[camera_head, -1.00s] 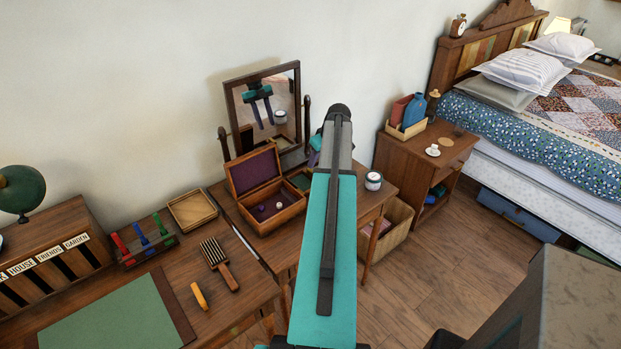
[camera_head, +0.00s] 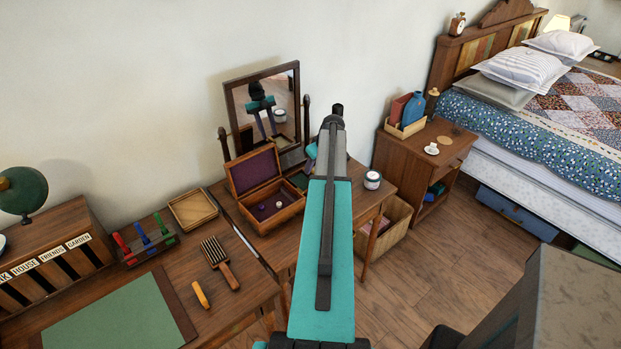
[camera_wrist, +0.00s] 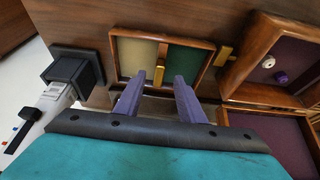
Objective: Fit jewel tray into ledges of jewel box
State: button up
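The jewel box (camera_head: 285,213) stands open on the dressing table, its purple-lined lid (camera_head: 254,170) tilted back toward the mirror. Its purple interior also shows at the right of the wrist view (camera_wrist: 258,65), with small round pieces inside. The jewel tray (camera_wrist: 117,60) has a wooden rim and cream and green compartments. It lies on the table beside the box, partly hidden by my arm in the head view (camera_head: 299,181). My gripper (camera_wrist: 169,77) is open, its two purple fingers apart over the tray's near side. I cannot tell whether the fingertips touch it.
A gold tab (camera_wrist: 223,56) shows between tray and box. A mirror (camera_head: 263,100) stands behind the box, and a lidded jar (camera_head: 372,180) sits at the table's right.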

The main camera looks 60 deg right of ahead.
jog(key=shift+p+x, duration=0.95)
jog(key=shift+x, duration=0.4)
jog(key=shift+p+x, duration=0.3)
jog(key=shift+x, duration=0.85)
jog(key=shift+d+r, duration=0.1)
grip_shut()
